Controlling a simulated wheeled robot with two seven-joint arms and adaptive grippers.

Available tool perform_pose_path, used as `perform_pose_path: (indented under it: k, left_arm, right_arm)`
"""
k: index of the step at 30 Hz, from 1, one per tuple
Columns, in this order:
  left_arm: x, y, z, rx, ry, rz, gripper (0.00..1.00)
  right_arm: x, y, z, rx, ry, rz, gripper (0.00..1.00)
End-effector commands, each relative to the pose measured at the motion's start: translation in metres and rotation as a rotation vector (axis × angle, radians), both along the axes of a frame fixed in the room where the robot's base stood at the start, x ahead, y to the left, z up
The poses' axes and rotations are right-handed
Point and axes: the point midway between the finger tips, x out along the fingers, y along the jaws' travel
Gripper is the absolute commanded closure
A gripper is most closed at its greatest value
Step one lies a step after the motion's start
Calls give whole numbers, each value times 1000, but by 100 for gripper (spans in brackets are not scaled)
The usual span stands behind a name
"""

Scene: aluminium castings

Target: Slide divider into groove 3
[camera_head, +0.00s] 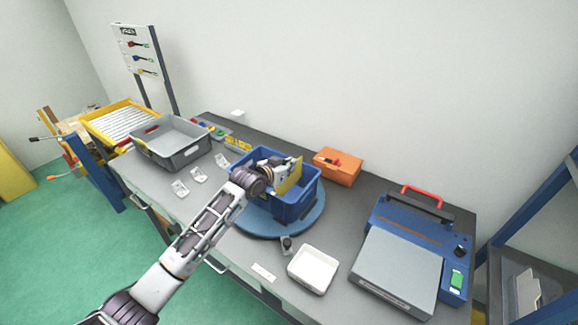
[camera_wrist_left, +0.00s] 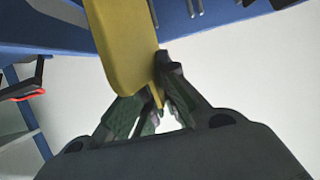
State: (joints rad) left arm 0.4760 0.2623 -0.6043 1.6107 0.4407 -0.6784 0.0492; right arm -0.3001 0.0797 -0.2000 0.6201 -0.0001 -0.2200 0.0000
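A blue crate (camera_head: 297,207) stands on a round blue turntable (camera_head: 262,230) on the grey bench. The yellow divider (camera_head: 290,176) stands tilted at the crate, partly behind my left gripper. My left gripper (camera_head: 282,172) is over the crate. In the left wrist view the fingers (camera_wrist_left: 158,104) are shut on the lower end of the yellow divider (camera_wrist_left: 125,45). The crate's blue wall with upright ribs (camera_wrist_left: 185,22) shows beyond the divider. I cannot tell which groove the divider lines up with or whether it sits in one. My right gripper is not in view.
A grey bin (camera_head: 172,147) and a yellow roller rack (camera_head: 120,122) stand at the left. An orange box (camera_head: 338,166) is behind the crate. A white tray (camera_head: 313,269) and a blue scale-like machine (camera_head: 408,245) are at the right. Small white parts (camera_head: 198,174) lie left of the turntable.

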Motion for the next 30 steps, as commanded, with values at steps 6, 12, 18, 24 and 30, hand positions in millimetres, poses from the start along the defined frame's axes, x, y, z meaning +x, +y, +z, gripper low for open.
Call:
perform_pose_path:
  k: [6, 12, 18, 24, 30]
  left_arm:
    - [0, 0, -4, 0, 0, 0, 100]
    - [0, 0, -7, 0, 0, 0, 100]
    - [0, 0, -10, 0, 0, 0, 100]
    - [0, 0, -13, 0, 0, 0, 100]
    - [0, 0, -16, 0, 0, 0, 100]
  right_arm:
    - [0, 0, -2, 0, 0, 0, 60]
    - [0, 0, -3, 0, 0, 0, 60]
    - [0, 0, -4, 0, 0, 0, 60]
    - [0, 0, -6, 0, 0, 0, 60]
    - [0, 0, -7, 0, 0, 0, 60]
